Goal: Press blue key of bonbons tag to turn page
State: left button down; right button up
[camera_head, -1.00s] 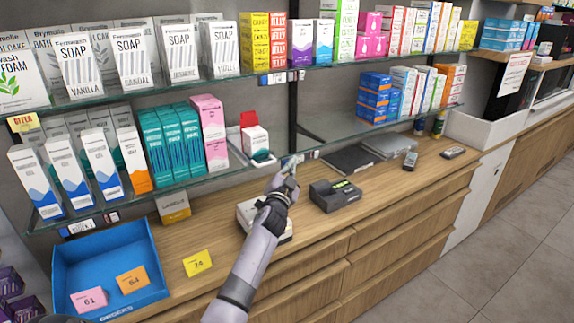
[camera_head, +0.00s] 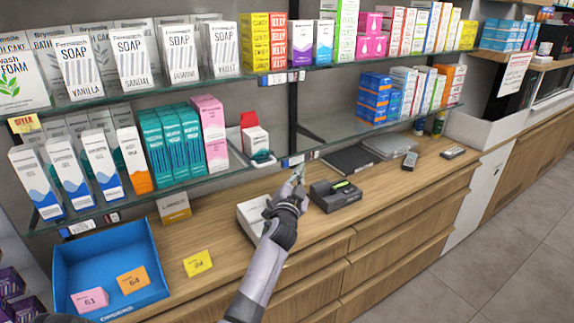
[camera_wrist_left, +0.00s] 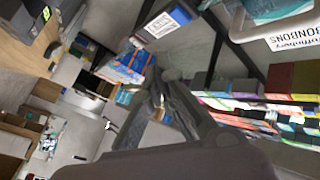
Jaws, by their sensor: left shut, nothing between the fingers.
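The bonbons tag (camera_head: 293,161) is a small white electronic label on the front edge of the lower glass shelf, below the bonbons tub (camera_head: 260,157). In the left wrist view the tag (camera_wrist_left: 160,25) shows dark print and a dark blue key area (camera_wrist_left: 180,15) at one end; its text is too small to read surely. The tub (camera_wrist_left: 292,38) hangs over it at upper right. My left gripper (camera_head: 297,172) is shut and empty, just below and in front of the tag, apart from it. It also shows in the left wrist view (camera_wrist_left: 158,88). My right gripper is out of view.
A blue tray (camera_head: 105,250) stands at left. The upper shelf edge (camera_head: 300,72) overhangs.

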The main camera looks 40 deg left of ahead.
pick_arm(q)
jog(key=shift+s+d, duration=0.2)
jog(key=shift+d, duration=0.3)
jog(key=shift+s+d, duration=0.2)
jog(key=shift+d, duration=0.3)
